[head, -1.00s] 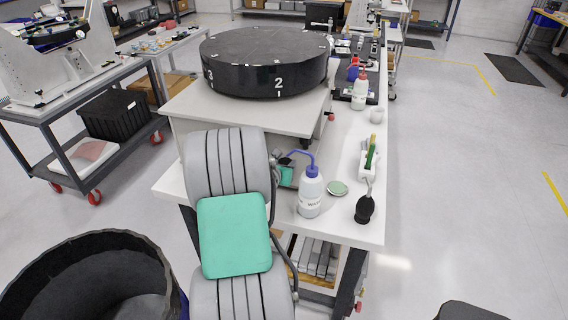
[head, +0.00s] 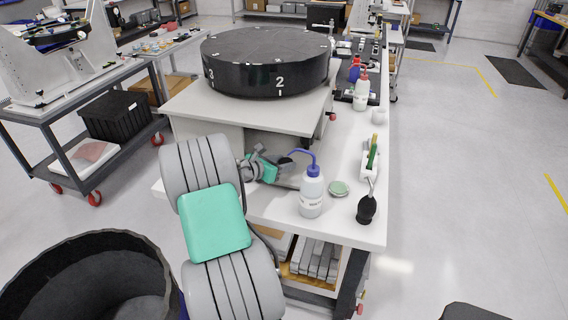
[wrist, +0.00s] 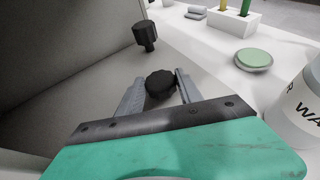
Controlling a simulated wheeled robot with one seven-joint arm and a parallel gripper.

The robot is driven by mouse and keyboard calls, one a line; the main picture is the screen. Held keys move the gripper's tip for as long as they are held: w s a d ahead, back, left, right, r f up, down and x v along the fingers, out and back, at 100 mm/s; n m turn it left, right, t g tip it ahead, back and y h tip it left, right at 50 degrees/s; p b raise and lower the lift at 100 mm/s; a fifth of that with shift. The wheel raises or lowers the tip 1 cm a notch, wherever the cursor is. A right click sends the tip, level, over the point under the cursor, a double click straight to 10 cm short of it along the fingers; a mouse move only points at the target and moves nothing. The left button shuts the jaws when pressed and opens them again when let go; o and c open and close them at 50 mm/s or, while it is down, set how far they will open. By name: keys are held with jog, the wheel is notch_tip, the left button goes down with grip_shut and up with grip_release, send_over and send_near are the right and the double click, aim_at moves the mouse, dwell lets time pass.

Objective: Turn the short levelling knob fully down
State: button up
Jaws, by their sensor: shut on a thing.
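In the wrist view, a black ribbed knob (wrist: 160,85) sits between the two grey fingers of my gripper (wrist: 157,88), which is shut on it. I cannot tell from these frames how far either knob is turned. In the head view, the green wrist part of my arm is low beside the grey stand (head: 205,125), and the fingertips are too small to make out. The large black disc (head: 265,50), marked 2 and 3, rests on top of the stand.
A white wash bottle (head: 312,192) with a blue spout stands close to the right of my gripper. A green-topped round dish (head: 339,188), a black blower (head: 366,208) and a white holder (head: 370,162) are further right on the bench. A black bin (head: 90,285) stands at lower left.

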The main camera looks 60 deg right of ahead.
jog(key=shift+w+m+g, duration=0.1)
jog(key=shift+m+g, duration=0.4)
jog(key=shift+f, duration=0.1)
jog(key=o, duration=1.4)
jog(key=shift+c, duration=0.2)
jog(key=v, duration=0.7)
jog(key=shift+w+a+r+b, duration=0.15)
jog(key=shift+a+r+b, duration=0.1)
jog(key=shift+r+b, duration=0.1)
